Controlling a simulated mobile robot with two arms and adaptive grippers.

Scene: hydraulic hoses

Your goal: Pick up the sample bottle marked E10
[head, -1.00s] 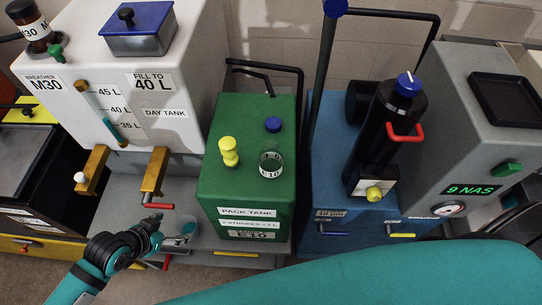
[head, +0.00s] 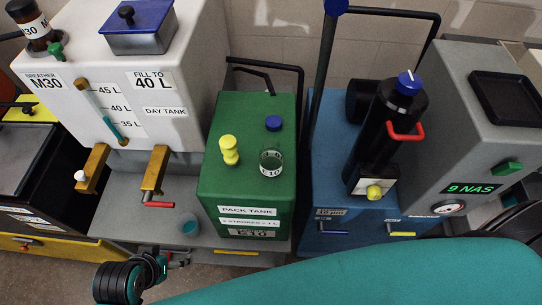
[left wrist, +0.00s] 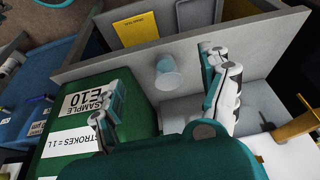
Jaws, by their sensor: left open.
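A clear bottle (head: 271,163) with a white band label that seems to read E10 stands upright on the green pack tank (head: 218,185). A clear cup (head: 189,225) with teal contents stands on the grey ledge left of that tank; it also shows in the left wrist view (left wrist: 167,75). My left gripper (head: 178,259) is low in front of the ledge, apart from cup and bottle. In the left wrist view my left gripper (left wrist: 162,78) has its fingers wide apart and empty, with the cup beyond them. A SAMPLE E10 label (left wrist: 88,102) is on the green tank. My right gripper is out of view.
A yellow knob (head: 229,150) and blue cap (head: 273,124) stand near the bottle on the tank. A bottle marked M30 (head: 32,27) stands on the white day tank (head: 195,60). Brass taps (head: 155,170) overhang the ledge. A blue unit (head: 325,150) stands right.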

